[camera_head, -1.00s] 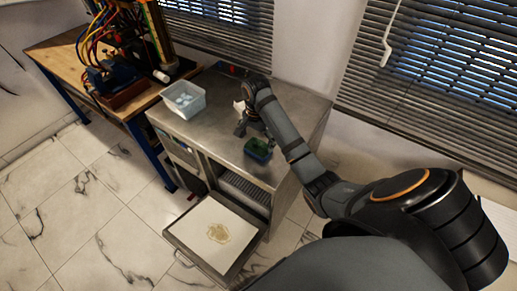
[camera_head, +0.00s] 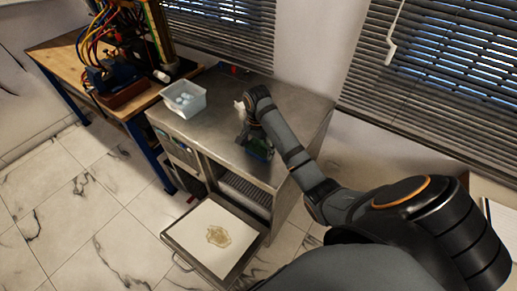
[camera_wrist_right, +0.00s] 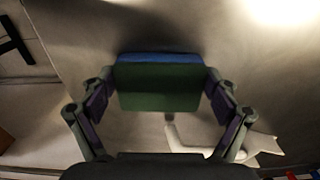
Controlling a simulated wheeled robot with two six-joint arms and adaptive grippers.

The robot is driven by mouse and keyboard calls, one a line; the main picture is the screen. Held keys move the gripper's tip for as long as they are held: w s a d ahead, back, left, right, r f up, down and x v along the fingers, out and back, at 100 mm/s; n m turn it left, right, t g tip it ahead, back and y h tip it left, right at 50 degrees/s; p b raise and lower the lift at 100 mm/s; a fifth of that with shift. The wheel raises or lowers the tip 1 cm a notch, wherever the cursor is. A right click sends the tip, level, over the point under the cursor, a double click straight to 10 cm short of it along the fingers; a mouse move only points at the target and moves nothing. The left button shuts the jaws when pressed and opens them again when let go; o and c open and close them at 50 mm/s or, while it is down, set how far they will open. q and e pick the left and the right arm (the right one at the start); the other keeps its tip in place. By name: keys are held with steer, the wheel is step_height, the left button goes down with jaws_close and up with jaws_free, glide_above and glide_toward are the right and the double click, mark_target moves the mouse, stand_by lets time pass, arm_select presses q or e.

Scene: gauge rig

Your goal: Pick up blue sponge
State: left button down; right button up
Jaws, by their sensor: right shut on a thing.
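The blue sponge (camera_wrist_right: 158,58) shows in the right wrist view as a block with a blue edge and a broad green face. It lies between the two fingers of my right gripper (camera_wrist_right: 158,95), which is shut on it. In the head view the sponge (camera_head: 258,149) is at the front right of the metal cabinet top, partly hidden by my right gripper (camera_head: 250,138). I cannot tell whether it still touches the top. My left gripper is not in view.
The metal cabinet (camera_head: 221,128) carries a clear tub (camera_head: 183,100) of pale items at its left. A white object (camera_wrist_right: 195,138) lies near my right gripper. A drawer with a stained white surface (camera_head: 213,239) stands open below. A wooden bench (camera_head: 62,54) with hoses is at left.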

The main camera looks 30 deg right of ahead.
mark_target(257, 148)
step_height(257, 148, up, 3)
steer(key=shift+r+p, duration=0.1)
steer(key=shift+p, duration=0.6)
steer(key=s+a+r+p, duration=0.4)
steer(key=s+r+p, duration=0.5)
steer(key=s+p, duration=0.4)
steer(key=shift+s+r, duration=0.2)
steer(key=shift+r, duration=0.15)
